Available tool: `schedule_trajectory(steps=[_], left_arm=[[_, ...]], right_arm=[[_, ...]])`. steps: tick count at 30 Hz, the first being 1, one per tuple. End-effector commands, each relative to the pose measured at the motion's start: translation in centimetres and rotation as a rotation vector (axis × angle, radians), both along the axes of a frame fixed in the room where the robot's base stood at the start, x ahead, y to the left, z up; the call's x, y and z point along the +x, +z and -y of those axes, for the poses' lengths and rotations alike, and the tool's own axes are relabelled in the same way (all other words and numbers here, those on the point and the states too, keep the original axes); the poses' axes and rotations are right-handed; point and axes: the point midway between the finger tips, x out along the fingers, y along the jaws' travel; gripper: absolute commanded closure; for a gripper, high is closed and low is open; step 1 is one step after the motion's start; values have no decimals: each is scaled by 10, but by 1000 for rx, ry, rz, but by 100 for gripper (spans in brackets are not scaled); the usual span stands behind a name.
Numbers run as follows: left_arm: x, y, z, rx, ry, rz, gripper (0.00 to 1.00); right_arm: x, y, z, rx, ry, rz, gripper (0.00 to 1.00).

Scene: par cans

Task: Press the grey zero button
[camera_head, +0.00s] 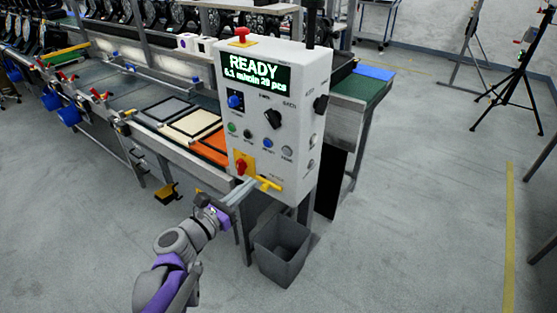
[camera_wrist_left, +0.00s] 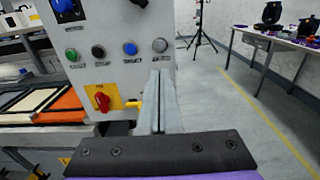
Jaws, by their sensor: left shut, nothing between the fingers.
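The white control box (camera_head: 310,110) stands on a post, with a lit screen reading READY. The grey button (camera_head: 287,152) is the rightmost in a row of round buttons on its front face. It also shows in the left wrist view (camera_wrist_left: 160,45), just above my fingertips; its label is too small to read. My left gripper (camera_head: 250,183) is shut and empty, in front of the lower part of the box and below the button row. In the left wrist view my fingers (camera_wrist_left: 161,76) point toward the box, below the grey button. Contact with the box cannot be told. My right gripper is not in view.
Green (camera_head: 232,127), black (camera_head: 248,133) and blue (camera_head: 268,143) buttons sit left of the grey one. A red rotary switch on a yellow plate (camera_head: 244,165) and a yellow handle (camera_head: 268,184) are near my fingers. A grey bin (camera_head: 282,252) stands below.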

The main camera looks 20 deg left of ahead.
Motion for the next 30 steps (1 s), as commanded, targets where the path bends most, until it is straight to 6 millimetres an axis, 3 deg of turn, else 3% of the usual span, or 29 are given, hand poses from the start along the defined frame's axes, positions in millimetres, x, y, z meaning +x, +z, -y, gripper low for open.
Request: schedule_trajectory(steps=[8,24,30], left_arm=[[8,0,4,3,-4,0,100],[106,1,40,3,-5,0,100],[127,0,47,4,-3,0,100]], right_arm=[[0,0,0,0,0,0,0],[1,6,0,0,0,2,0],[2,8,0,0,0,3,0]])
